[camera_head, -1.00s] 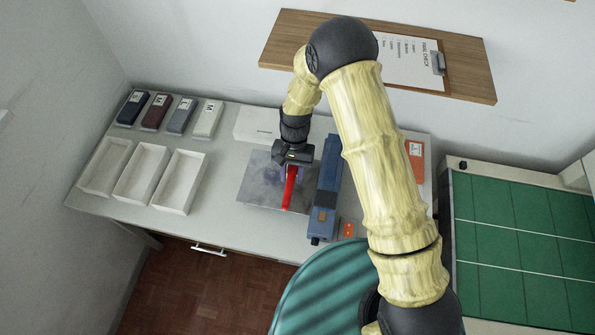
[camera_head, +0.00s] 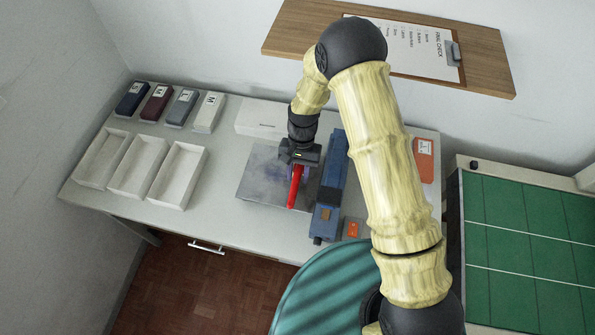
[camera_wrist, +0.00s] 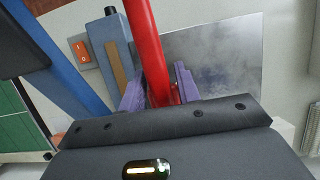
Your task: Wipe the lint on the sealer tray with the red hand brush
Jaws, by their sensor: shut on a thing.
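The red hand brush (camera_head: 295,188) is held in my gripper (camera_head: 298,168), over the right part of the sealer tray (camera_head: 262,180). In the wrist view the brush's red handle (camera_wrist: 149,50) passes between the purple fingers of my gripper (camera_wrist: 160,88), which are shut on it. The sealer tray also shows in the wrist view (camera_wrist: 225,55) as a grey metal plate with pale, cloudy lint (camera_wrist: 215,72) on it. The brush's bristles are hidden, so I cannot tell whether they touch the tray. The blue sealer (camera_head: 327,200) stands just right of the tray.
Three white open bins (camera_head: 178,178) and several labelled boxes (camera_head: 183,108) stand on the left of the table (camera_head: 225,215). A white box (camera_head: 260,118) is behind the tray. A wooden shelf (camera_head: 485,70) with a clipboard is on the wall. A green-topped surface (camera_head: 520,225) is at right.

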